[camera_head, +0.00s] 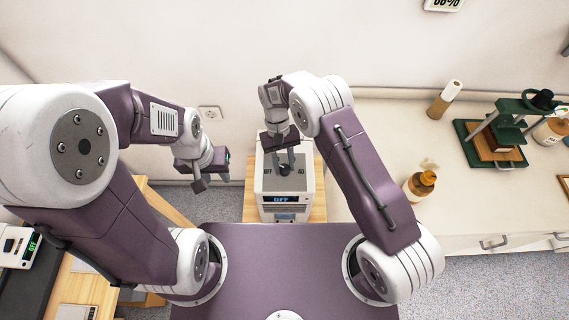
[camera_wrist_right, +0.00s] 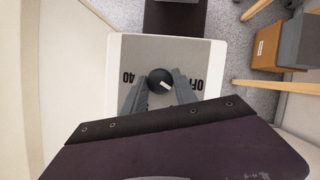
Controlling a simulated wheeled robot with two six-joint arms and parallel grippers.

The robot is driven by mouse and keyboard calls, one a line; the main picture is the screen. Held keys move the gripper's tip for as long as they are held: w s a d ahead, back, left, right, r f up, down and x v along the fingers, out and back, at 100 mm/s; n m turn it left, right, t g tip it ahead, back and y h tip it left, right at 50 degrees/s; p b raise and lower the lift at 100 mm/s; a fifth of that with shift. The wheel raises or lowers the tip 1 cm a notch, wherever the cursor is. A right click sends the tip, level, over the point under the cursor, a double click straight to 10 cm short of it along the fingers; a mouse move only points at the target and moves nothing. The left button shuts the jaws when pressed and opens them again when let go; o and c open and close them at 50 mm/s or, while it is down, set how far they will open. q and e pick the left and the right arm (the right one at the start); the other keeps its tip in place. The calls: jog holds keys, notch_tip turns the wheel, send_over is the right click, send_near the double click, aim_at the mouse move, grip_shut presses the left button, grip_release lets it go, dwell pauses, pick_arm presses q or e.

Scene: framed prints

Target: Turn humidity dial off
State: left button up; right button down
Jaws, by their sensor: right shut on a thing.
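A white box-shaped humidifier (camera_head: 287,205) stands in front of me with a grey top panel and a front display reading OFF. Its round dark dial (camera_wrist_right: 160,81) sits in the middle of the top panel in the right wrist view, with "40" on one side and "OFF" on the other. A pale mark on the dial points toward the OFF side. My right gripper (camera_wrist_right: 160,88) is over the top with its two fingers on either side of the dial, shut on it. My left gripper (camera_head: 212,184) hangs left of the humidifier, away from it; its finger gap is unclear.
The humidifier stands on a wooden stand (camera_head: 320,190). A wooden table (camera_head: 90,265) with a second display device (camera_head: 18,245) is at left.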

jog(key=n, duration=0.2)
jog(key=n+t+h, duration=0.1)
jog(key=n, duration=0.2)
jog(key=shift+a+r+h, duration=0.1)
jog(key=shift+a+h, duration=0.05)
jog(key=shift+h, duration=0.15)
jog(key=shift+n, duration=0.3)
jog(key=c, duration=1)
grip_release()
jog(key=v, duration=0.9)
jog(key=shift+s+b, duration=0.15)
jog(key=shift+b, duration=0.2)
jog(key=shift+a, duration=0.1)
